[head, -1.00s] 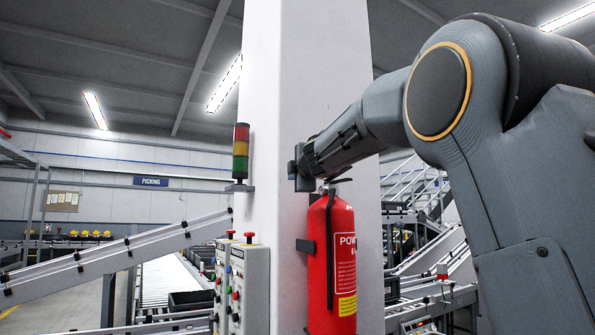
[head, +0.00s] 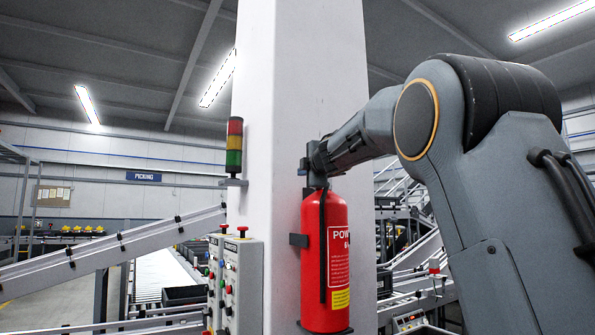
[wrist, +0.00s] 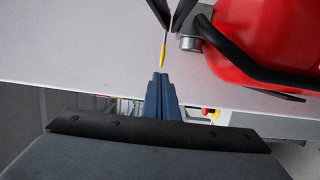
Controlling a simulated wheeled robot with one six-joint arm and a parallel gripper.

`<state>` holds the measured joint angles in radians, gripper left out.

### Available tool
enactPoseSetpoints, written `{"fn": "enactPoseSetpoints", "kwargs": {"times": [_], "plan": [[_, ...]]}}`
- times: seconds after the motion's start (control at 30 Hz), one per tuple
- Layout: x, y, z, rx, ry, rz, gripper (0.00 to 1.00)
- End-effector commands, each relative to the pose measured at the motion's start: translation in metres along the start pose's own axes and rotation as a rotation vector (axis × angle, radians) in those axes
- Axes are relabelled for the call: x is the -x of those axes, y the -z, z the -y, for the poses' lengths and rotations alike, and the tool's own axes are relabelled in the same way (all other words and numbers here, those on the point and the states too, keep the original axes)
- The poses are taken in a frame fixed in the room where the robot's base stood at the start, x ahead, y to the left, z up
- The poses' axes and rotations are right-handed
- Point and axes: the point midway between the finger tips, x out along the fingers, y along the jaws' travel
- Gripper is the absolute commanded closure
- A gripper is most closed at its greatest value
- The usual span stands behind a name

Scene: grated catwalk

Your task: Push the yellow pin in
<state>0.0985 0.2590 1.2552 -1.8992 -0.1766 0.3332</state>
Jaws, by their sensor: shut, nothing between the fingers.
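The yellow pin (wrist: 162,52) shows at the top middle of the wrist view, thin and upright, with its yellow end toward my gripper. Its other end runs up between dark handle levers. The red fire extinguisher (head: 325,260) is mounted on the white column; its red body and black hose also fill the upper right of the wrist view (wrist: 265,40). My gripper (wrist: 160,76) is shut and empty, its tips just below the pin's yellow end in the picture. Whether they touch is unclear. In the head view my gripper (head: 317,180) is at the extinguisher's top, where the pin cannot be made out.
The white column (head: 295,80) stands directly behind the extinguisher. A red, amber and green signal light (head: 235,145) and grey button boxes (head: 243,285) are on its left. Conveyors (head: 165,275) lie beyond.

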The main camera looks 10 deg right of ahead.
Motion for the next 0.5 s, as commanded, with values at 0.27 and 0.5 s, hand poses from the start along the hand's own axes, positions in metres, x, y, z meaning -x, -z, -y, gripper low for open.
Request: {"fn": "enactPoseSetpoints", "kwargs": {"times": [0.27,0.5], "plan": [[-0.0012,-0.0081,-0.0002,0.000,-0.001,0.002,1.00],[-0.0003,-0.0054,-0.0008,0.000,-0.002,0.004,1.00]]}}
